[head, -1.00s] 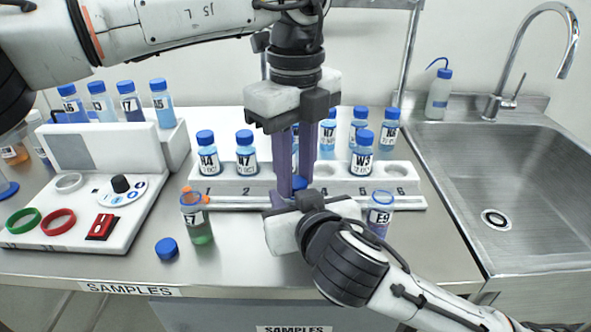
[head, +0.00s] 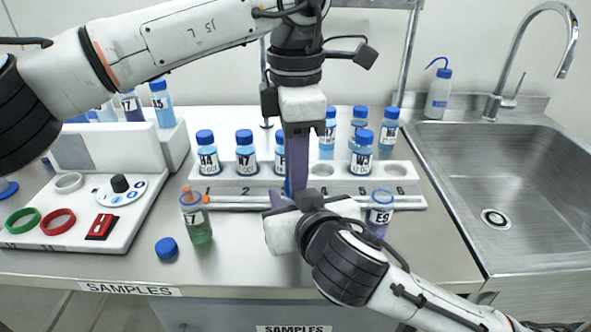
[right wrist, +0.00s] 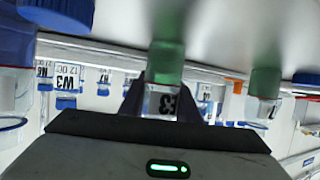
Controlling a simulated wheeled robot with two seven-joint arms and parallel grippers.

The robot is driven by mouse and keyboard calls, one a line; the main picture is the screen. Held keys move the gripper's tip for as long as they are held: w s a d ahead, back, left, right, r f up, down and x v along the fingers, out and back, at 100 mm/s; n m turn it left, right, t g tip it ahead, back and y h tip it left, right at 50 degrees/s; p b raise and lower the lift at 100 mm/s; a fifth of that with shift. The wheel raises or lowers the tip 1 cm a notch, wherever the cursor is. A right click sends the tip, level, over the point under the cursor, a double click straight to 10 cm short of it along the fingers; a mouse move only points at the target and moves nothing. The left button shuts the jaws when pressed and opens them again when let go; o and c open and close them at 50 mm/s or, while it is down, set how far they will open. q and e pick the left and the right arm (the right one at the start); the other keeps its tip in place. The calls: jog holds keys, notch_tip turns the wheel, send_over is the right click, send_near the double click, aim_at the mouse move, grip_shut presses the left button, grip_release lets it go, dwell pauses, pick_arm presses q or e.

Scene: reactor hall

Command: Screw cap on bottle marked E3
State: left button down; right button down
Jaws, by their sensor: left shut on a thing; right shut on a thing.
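The bottle marked E3 (right wrist: 160,104) holds green liquid and appears upside down in the right wrist view, between the fingers of my right gripper (right wrist: 160,112). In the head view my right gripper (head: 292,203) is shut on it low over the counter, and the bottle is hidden. My left gripper (head: 297,188) points straight down from above, turned edge-on, its fingertips just above the right gripper. It is shut on a blue cap (head: 287,188), of which only a sliver shows. Whether the cap touches the bottle's neck is hidden.
A numbered white rack (head: 225,187) with capped bottles stands behind. An open bottle with an orange rim (head: 196,216) stands left, a loose blue cap (head: 167,249) near it. Open bottle E9 (head: 380,214) stands close right. Another blue cap (right wrist: 62,10) shows in the wrist view. A control panel (head: 85,210) is left, a sink (head: 500,180) right.

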pick_arm(q)
jog(key=m, duration=0.6)
jog(key=c, duration=1.4)
grip_release()
jog(key=shift+r, duration=2.25)
jog(key=shift+c, duration=0.6)
